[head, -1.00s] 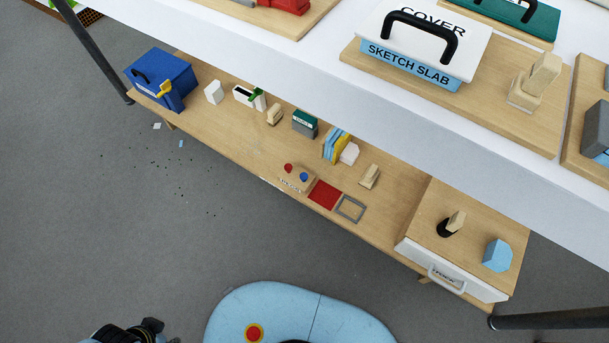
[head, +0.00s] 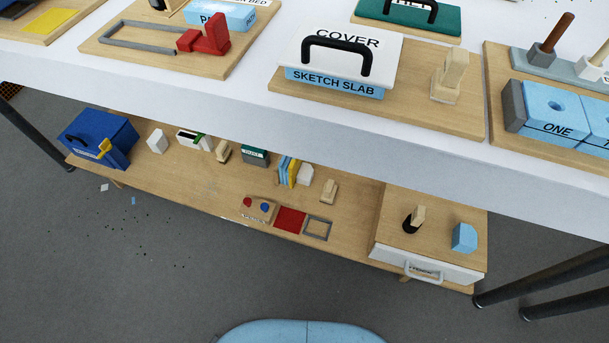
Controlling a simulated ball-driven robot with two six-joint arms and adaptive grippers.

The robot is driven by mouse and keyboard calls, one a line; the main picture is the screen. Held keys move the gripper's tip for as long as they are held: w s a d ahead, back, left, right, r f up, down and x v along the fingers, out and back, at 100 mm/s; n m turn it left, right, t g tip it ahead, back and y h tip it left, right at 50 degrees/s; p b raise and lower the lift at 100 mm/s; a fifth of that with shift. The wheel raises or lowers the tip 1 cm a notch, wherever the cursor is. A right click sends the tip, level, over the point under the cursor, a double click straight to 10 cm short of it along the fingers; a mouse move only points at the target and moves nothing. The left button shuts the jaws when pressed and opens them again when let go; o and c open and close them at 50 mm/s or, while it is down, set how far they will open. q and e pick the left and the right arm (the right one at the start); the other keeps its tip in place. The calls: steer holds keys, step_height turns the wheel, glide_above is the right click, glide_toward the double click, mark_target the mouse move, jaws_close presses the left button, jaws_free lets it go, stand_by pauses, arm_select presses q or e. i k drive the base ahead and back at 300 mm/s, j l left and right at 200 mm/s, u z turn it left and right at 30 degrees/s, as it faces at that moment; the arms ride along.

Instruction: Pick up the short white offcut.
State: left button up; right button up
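A small flat white piece (head: 104,187) lies on the grey floor at the left, in front of the low shelf. It looks like the short white offcut, but it is too small to be sure. A small light blue piece (head: 134,200) lies on the floor to its right, apart from it. Neither of my grippers shows in the head view now.
Dark specks (head: 160,247) are scattered on the floor nearby. The low wooden shelf (head: 205,185) carries a blue box (head: 90,142), a white block (head: 157,141) and a drawer unit (head: 400,240). The white table (head: 230,105) overhangs it. The front left floor is clear.

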mark_target(304, 176)
steer(key=i+j+z, duration=0.15)
steer(key=j, duration=0.3)
steer(key=i+j+z, duration=0.15)
steer(key=j, duration=0.3)
steer(key=i+j+z, duration=0.1)
steer(key=j, duration=0.35)
steer(key=i+j+z, duration=0.15)
steer(key=j, duration=0.35)
steer(key=k, duration=0.05)
